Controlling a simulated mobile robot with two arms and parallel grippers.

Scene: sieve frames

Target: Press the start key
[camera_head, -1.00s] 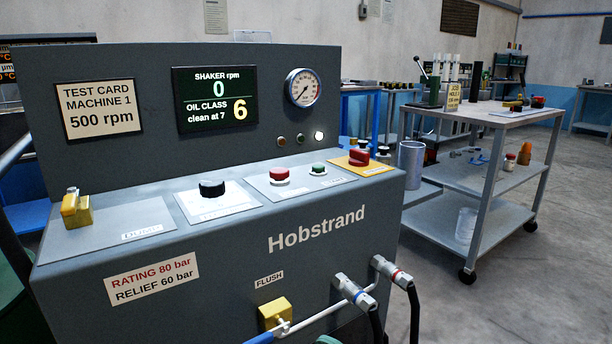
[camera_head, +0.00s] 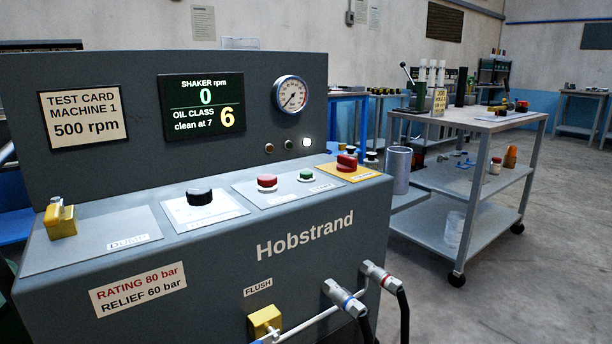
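A grey Hobstrand test machine (camera_head: 200,262) fills the left and middle of the head view. The display (camera_head: 202,106) reads shaker rpm 0, oil class 6, clean at 7. Neither of my grippers is in view.
Two hose couplings (camera_head: 343,297) and a yellow flush valve (camera_head: 265,321) stick out from the front. A wheeled cart (camera_head: 492,126) stands at the right, with open floor (camera_head: 530,290) in front of it.

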